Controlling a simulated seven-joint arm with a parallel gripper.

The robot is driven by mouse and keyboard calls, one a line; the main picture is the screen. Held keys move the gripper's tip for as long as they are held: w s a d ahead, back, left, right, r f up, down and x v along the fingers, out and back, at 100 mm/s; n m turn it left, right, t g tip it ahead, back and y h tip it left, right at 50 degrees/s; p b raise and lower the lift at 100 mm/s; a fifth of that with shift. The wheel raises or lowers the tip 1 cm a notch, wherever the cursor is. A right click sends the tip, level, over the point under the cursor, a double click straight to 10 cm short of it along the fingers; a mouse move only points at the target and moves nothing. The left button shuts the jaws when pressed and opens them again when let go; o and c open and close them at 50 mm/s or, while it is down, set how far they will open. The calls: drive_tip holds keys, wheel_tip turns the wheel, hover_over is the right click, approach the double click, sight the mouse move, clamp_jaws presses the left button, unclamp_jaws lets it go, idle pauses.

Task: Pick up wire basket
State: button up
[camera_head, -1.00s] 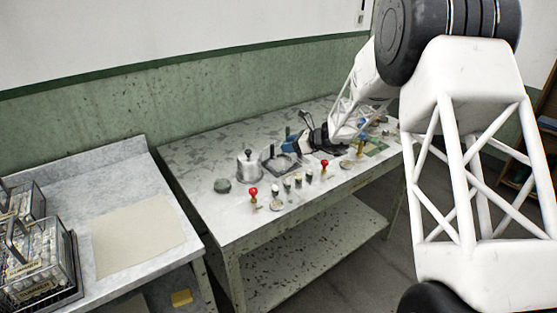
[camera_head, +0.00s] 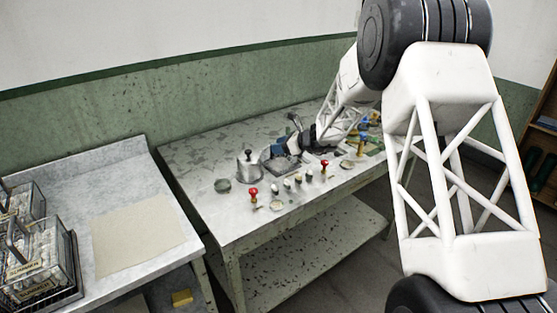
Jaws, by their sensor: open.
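A wire basket (camera_head: 74,267) with a tall handle stands at the lower left on the left table, filled with small whitish pieces and carrying a label at its front. A second, similar wire basket (camera_head: 37,200) stands just behind it, cut by the left edge of the picture. My gripper (camera_head: 287,150) is far to the right of both, low over the middle table among small tools. It is open; its fingers are small and partly lost among the dark things there.
A beige sheet (camera_head: 138,236) lies right of the baskets. The middle table (camera_head: 215,158) holds a metal bell-shaped weight (camera_head: 249,170), red-knobbed stamps (camera_head: 254,194) and several small pieces. A gap separates the two tables. A wooden shelf (camera_head: 543,150) stands at the right.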

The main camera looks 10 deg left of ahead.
sight(272, 160)
drive_tip(key=shift+x, duration=1.8)
clamp_jaws()
